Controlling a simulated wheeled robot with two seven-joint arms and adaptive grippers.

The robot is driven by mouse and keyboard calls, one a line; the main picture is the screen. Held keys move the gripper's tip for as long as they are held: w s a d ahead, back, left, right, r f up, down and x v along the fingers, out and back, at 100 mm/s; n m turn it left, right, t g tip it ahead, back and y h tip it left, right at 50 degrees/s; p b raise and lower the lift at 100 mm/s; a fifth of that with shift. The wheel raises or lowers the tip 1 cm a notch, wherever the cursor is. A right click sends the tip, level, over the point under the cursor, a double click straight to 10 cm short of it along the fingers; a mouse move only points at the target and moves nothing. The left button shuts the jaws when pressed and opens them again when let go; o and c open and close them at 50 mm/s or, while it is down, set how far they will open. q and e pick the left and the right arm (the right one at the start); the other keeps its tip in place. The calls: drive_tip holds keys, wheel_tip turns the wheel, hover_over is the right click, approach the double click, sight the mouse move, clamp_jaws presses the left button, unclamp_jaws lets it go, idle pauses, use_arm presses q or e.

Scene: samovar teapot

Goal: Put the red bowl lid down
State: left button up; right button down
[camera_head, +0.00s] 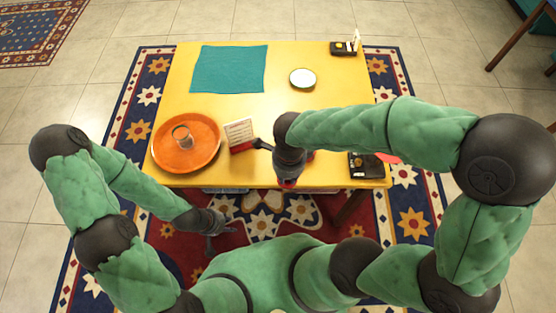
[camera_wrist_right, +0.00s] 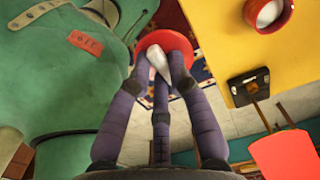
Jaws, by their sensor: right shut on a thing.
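My right gripper (camera_wrist_right: 163,62) is shut on the red bowl lid (camera_wrist_right: 152,40), a round red piece seen at its fingertips in the right wrist view. A little red shows below the right gripper (camera_head: 287,180) in the head view, near the table's front edge. In the right wrist view the lid appears over the rug, between my body and the table. A red bowl (camera_wrist_right: 286,19) with something white inside stands on the yellow table (camera_wrist_right: 228,30). In the head view my right wrist mostly hides this bowl. My left gripper (camera_head: 215,236) hangs low in front of the table; its fingers are too small to judge.
An orange tray (camera_head: 160,157) holds a glass (camera_head: 181,136), with a card stand (camera_head: 240,133) beside it. A teal cloth (camera_head: 228,69), a white round dish (camera_head: 302,78) and a black tray (camera_head: 342,48) lie further back. Another black tray (camera_wrist_right: 243,97) is at the right front. The table's middle is clear.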

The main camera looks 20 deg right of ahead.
drive_tip(key=w+f+b, duration=0.1)
drive_tip(key=w+f, duration=0.2)
drive_tip(key=w, duration=0.1)
drive_tip(key=w+f+b, duration=0.2)
drive_tip(key=w+f, duration=0.1)
drive_tip(key=w, duration=0.1)
drive_tip(key=w+f+b, duration=0.1)
drive_tip(key=w+f, duration=0.2)
drive_tip(key=w, duration=0.2)
drive_tip(key=shift+w+d+f, duration=0.1)
drive_tip(key=shift+d+f, duration=0.1)
drive_tip(key=shift+d, duration=0.1)
drive_tip(key=shift+w+f+b, duration=0.3)
drive_tip(key=shift+f+b, duration=0.1)
drive_tip(key=shift+f, duration=0.05)
wheel_tip(320, 180, down, 3)
drive_tip(key=shift+r+b, duration=0.1)
drive_tip(key=shift+b, duration=0.4)
drive_tip(key=c, duration=1.2)
unclamp_jaws()
drive_tip(key=shift+o, duration=0.2)
